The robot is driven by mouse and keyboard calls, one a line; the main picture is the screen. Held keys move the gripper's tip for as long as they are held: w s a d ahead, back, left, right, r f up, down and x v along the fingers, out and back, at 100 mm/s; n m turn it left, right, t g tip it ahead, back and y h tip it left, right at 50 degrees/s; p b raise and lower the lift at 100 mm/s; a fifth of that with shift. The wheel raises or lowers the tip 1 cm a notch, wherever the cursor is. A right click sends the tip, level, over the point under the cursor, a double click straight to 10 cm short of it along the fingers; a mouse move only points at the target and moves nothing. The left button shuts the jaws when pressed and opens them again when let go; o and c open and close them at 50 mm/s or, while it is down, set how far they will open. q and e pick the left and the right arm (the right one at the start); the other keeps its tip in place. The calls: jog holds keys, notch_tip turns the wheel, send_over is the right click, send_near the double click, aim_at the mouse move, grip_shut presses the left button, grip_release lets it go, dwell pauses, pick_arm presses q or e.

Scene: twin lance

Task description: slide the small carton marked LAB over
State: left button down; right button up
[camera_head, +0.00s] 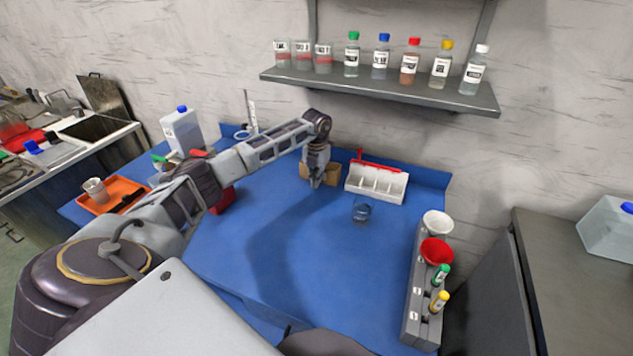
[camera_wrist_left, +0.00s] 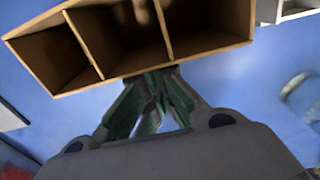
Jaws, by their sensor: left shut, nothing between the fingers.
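A small brown carton (camera_head: 333,174) stands near the back of the blue table, partly hidden behind my left gripper. In the left wrist view the carton (camera_wrist_left: 213,46) is open on top and split into compartments by thin walls. I cannot read a LAB mark on it in either view. My left gripper (camera_head: 316,184) points down at the near side of the carton. Its green fingers (camera_wrist_left: 152,88) are closed together, with nothing between them. The fingertips are at the carton's near wall; I cannot tell whether they touch it. My right gripper is not in view.
A white compartment tray (camera_head: 378,196) stands just right of the carton, with a glass beaker (camera_head: 362,210) in front. A grey rack (camera_head: 412,312) lines the right edge. An orange tray (camera_head: 117,186) is at the left. The blue table's (camera_head: 320,270) middle is clear.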

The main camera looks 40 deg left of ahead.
pick_arm(q)
notch_tip(320, 180, up, 7)
dwell(0.5)
jog(key=shift+d+f, duration=0.1)
jog(key=shift+s, duration=0.2)
dwell(0.4)
